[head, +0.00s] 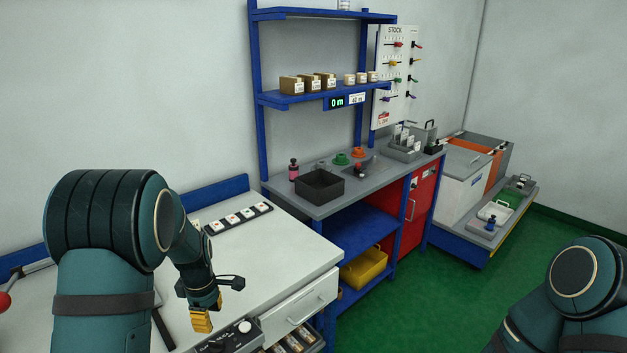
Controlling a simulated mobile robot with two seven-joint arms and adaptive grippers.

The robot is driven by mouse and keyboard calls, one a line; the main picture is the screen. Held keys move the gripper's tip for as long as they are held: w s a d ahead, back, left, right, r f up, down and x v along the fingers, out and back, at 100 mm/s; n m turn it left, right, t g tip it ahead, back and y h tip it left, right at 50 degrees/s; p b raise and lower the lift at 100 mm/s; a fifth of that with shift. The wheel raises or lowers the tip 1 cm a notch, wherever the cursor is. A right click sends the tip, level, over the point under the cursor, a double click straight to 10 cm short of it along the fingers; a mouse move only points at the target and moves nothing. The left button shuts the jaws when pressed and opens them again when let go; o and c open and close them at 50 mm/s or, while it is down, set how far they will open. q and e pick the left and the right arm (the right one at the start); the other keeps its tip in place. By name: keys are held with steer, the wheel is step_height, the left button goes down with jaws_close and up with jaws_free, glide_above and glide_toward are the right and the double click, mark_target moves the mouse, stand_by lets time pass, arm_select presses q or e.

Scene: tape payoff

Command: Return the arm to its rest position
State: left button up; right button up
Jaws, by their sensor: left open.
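My left arm (105,240) comes in from the left and bends at the elbow over the white table. My left gripper (202,318) points down, with yellow fingertips, above the table's front part near a small control box with a round knob. It is open, and nothing shows between its fingers. My right arm (572,292) shows at the lower right corner, but its gripper is out of the picture.
The white table (285,250) carries a black strip of white buttons (238,219). A blue-framed bench with a black bin (319,186), bottles and spools stands behind. A yellow bin (364,269) sits on its lower shelf. Green floor (440,310) is clear at the right.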

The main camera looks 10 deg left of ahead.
arm_select(q)
steer(key=s+d+f+m+h+b, duration=0.1)
steer(key=s+d+f+m, duration=0.35)
steer(key=f, duration=0.25)
steer(key=s+d+f+m, duration=0.4)
steer(key=d+f+m, duration=0.15)
steer(key=f, duration=0.25)
steer(key=s+d+f+m+t+h+b, duration=0.1)
steer(key=s+d+f+m+t+h, duration=0.1)
steer(key=s+d+m, duration=0.4)
steer(key=s+d+h, duration=0.1)
steer(key=d, duration=0.4)
steer(key=shift+s+d+f+m, duration=0.15)
steer(key=shift+s+d+m, duration=0.1)
steer(key=shift+s+m, duration=0.15)
